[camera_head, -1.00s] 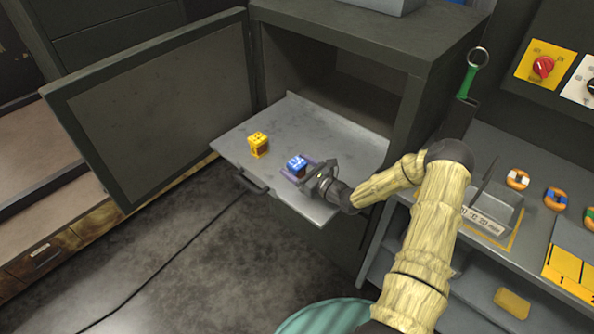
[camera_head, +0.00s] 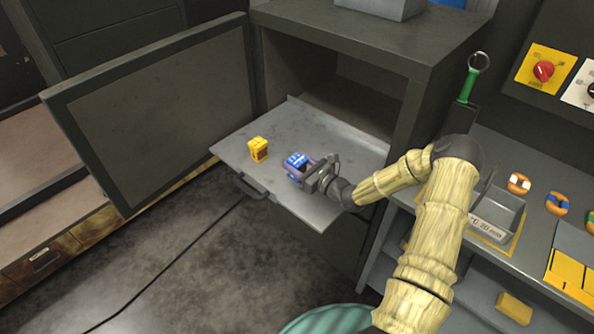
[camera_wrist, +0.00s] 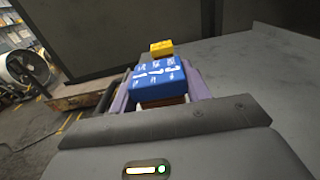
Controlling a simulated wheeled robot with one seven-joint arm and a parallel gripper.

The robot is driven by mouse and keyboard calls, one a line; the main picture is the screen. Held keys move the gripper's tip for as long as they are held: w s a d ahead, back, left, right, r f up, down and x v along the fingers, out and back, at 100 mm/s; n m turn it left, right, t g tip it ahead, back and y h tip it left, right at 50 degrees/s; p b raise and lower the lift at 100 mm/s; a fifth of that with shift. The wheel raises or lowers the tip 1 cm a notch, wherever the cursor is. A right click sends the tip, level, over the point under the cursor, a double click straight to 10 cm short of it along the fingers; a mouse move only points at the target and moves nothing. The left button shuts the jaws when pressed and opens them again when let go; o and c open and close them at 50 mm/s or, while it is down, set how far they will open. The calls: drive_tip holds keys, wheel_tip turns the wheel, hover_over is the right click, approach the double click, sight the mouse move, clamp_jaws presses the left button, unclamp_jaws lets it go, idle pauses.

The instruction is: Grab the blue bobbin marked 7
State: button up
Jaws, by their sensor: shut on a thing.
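The blue bobbin (camera_head: 296,160) stands on the pulled-out grey shelf (camera_head: 330,143) of the open cabinet. It also shows in the wrist view (camera_wrist: 160,80), with white marks on its top and side and a brown part below. I cannot read the marks surely as a 7. My gripper (camera_head: 299,172) is shut on the blue bobbin, with a purple finger on each side of it in the wrist view (camera_wrist: 160,95). The bobbin's lower part is partly hidden by the gripper. Whether it touches the shelf is hard to tell.
A yellow bobbin (camera_head: 258,149) stands on the shelf to the left of the blue one. The cabinet door (camera_head: 160,108) hangs open at the left. The cabinet's right wall (camera_head: 408,110) is close to my arm. A grey bin (camera_head: 497,215) and several ringed parts lie on the right-hand bench.

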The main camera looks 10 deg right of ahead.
sight(297, 160)
wheel_tip(297, 160, up, 7)
drive_tip(key=shift+f, duration=0.1)
idle(0.5)
